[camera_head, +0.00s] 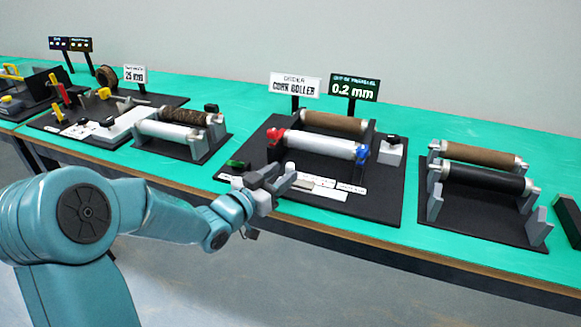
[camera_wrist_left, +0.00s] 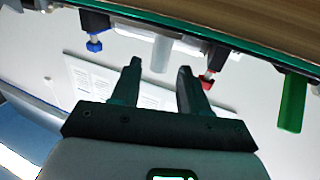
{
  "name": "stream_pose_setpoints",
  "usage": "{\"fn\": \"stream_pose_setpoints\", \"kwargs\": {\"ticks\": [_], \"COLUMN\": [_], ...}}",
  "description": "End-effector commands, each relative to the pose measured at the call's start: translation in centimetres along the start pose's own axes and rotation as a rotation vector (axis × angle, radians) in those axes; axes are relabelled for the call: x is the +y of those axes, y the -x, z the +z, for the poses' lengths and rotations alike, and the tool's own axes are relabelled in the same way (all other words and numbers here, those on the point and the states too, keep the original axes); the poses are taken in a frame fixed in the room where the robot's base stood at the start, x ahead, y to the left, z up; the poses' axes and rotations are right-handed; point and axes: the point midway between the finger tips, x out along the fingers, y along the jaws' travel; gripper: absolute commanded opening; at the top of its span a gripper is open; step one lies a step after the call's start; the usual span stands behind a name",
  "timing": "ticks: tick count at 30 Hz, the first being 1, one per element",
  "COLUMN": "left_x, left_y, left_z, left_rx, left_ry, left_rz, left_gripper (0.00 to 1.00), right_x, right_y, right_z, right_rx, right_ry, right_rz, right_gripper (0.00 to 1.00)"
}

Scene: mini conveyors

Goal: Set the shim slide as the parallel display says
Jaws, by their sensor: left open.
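The parallel display (camera_head: 353,88) is a dark sign on the middle station reading "0.2 mm". In front of that station's rollers lies a white strip with printed marks (camera_head: 330,192). A small grey piece (camera_head: 302,184) sits at the strip, just right of my left gripper (camera_head: 284,181); I cannot tell if this is the shim slide. My left gripper is over the strip's left part. In the left wrist view its fingers (camera_wrist_left: 155,88) are apart, with a pale grey piece (camera_wrist_left: 161,54) beyond the gap. Contact cannot be told. My right gripper is not visible.
The middle station has a white roller (camera_head: 320,145) with red (camera_head: 274,136) and blue (camera_head: 361,154) end parts, and a cork roller (camera_head: 334,122) behind. A green handle (camera_head: 236,164) stands left of my gripper. Other roller stations flank it on the green table (camera_head: 435,122).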

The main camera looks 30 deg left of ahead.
Motion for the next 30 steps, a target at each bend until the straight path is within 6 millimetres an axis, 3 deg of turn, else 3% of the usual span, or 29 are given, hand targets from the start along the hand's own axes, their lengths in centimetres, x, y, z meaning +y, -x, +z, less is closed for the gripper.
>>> {"fn": "stream_pose_setpoints", "kwargs": {"ticks": [6,17,18,22,30], "left_x": [0.2,0.1,0.1,0.1,1.0], "left_y": [-3.2,-4.0,-4.0,-4.0,-4.3], "left_z": [0.0,0.0,0.0,0.0,0.4], "left_rx": [0.001,0.000,0.000,0.000,0.002], "left_ry": [-0.001,0.000,0.000,0.000,-0.001], "left_rz": [0.002,0.001,0.001,0.001,0.003], "left_gripper": [0.45,0.45,0.41,0.00,0.00], "right_x": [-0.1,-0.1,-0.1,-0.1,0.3], "right_y": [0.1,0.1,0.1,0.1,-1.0], "right_z": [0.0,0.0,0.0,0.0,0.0], "right_rx": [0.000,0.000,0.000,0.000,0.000], "right_ry": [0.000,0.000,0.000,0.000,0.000], "right_rz": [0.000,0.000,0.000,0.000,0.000], "right_gripper": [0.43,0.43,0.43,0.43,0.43]}}
